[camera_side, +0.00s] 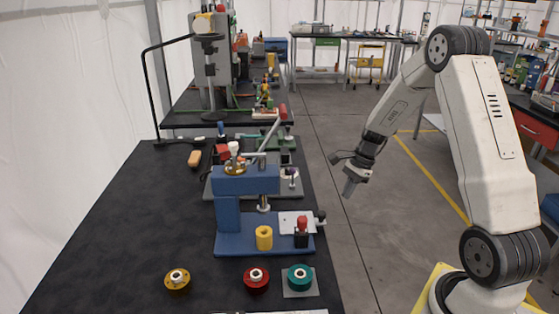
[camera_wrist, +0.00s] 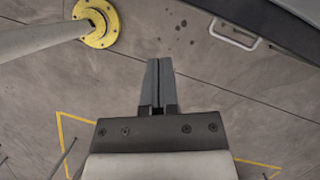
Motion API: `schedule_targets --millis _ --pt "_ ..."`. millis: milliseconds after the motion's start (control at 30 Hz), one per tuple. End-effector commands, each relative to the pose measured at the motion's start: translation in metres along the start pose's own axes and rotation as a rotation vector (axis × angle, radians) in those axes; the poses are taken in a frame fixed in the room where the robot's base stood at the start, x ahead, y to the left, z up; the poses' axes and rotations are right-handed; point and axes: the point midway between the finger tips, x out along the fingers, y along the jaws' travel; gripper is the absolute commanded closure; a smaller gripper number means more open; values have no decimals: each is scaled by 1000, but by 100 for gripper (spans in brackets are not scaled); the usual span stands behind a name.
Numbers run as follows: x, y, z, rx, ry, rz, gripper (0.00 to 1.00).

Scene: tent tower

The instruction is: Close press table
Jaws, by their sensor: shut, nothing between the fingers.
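A blue press (camera_side: 230,210) stands on the black workbench in the side view, with a lever (camera_side: 272,132) slanting up to the right behind it. On its base lies a light metal plate (camera_side: 291,219) toward the right edge, with a dark knob (camera_side: 320,216) at its right end. My gripper (camera_side: 349,189) hangs over the floor to the right of the bench, apart from the press. It is shut and empty, its fingers (camera_wrist: 158,68) together above bare floor in the wrist view.
Yellow (camera_side: 177,280), red (camera_side: 256,280) and teal (camera_side: 300,279) round parts lie along the bench front. An orange-handled tool (camera_side: 194,158) lies behind left. The floor (camera_side: 345,245) between bench and arm is clear. A yellow flange (camera_wrist: 97,22) shows in the wrist view.

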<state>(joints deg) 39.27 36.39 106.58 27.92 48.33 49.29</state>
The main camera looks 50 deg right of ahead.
Motion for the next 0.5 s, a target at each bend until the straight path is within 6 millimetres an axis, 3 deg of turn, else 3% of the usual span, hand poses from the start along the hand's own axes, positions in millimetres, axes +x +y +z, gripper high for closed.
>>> schedule_targets --millis 233,500 --pt "39 1 0 0 0 5 100" --pt "48 0 30 -3 0 1 100"
